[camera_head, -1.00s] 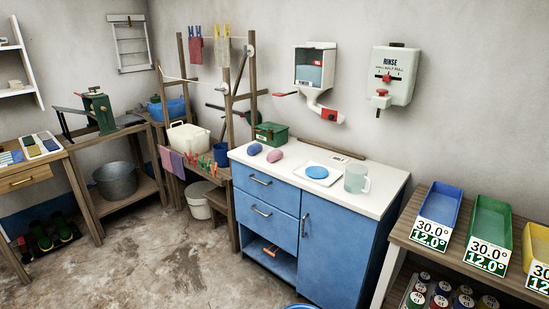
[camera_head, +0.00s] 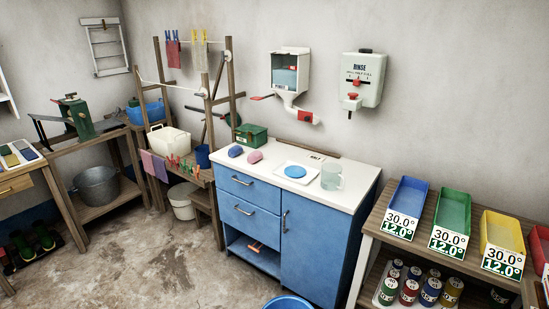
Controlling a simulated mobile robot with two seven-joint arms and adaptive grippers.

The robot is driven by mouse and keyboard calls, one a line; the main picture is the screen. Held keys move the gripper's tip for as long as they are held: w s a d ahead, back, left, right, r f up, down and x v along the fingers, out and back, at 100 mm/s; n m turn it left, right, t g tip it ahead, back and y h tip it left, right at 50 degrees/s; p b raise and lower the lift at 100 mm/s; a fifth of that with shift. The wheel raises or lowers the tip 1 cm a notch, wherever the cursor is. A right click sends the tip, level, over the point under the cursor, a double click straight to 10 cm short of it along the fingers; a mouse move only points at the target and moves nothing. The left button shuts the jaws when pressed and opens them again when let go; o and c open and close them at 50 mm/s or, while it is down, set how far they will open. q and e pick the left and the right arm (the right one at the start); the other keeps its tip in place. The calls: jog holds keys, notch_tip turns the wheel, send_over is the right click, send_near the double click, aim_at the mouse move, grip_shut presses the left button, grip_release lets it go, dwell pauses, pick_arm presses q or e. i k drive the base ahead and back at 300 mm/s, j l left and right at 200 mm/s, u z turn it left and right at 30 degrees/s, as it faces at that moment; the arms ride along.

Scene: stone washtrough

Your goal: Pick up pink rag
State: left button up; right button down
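A small rounded pink bundle (camera_head: 255,157), which looks like a balled-up rag, lies on the white top (camera_head: 335,184) of the blue cabinet. A similar blue bundle (camera_head: 236,151) lies just to its left, with a small gap between them. Neither of my grippers is in view.
A white plate with a blue disc (camera_head: 295,171) and a clear mug (camera_head: 331,177) stand right of the bundles. A green box (camera_head: 251,136) is behind them. A blue tub (camera_head: 288,303) sits on the floor before the cabinet.

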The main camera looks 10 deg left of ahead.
aim_at(256, 156)
jog(key=i+j+z, duration=0.1)
jog(key=z, duration=0.3)
jog(key=j+z, duration=0.35)
jog(key=i+j+z, duration=0.1)
jog(key=z, duration=0.3)
jog(key=j+z, duration=0.45)
jog(key=j, duration=1.25)
jog(key=k+j+z, duration=0.15)
jog(key=j, duration=0.95)
jog(key=k+j+z, duration=0.1)
jog(key=j, duration=0.45)
